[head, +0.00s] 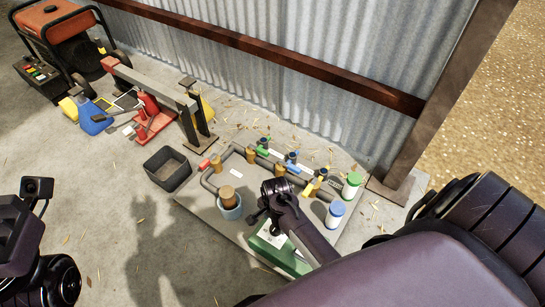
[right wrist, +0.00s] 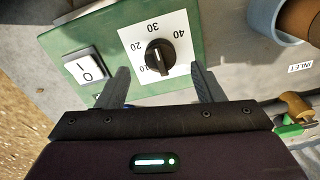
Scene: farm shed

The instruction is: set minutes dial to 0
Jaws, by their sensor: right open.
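The minutes dial (right wrist: 159,57) is a black round knob with a white pointer line on a white plate numbered 10, 20, 30 and 40, in the right wrist view. The marks below the knob are not readable. The dial sits on a green box (right wrist: 130,20), which shows in the head view (head: 262,251) partly behind my right arm. My right gripper (right wrist: 161,82) is open, its fingers left and right of the knob and apart from it; it also shows in the head view (head: 263,220). My left gripper's fingers are out of view.
A white I/O switch (right wrist: 86,69) is beside the dial, near the left finger. A blue cup (right wrist: 268,20), pipes and valves (head: 290,160) share the grey board (head: 210,212). A black bin (head: 167,169) stands to its left. Generator (head: 60,30) and tools are farther left.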

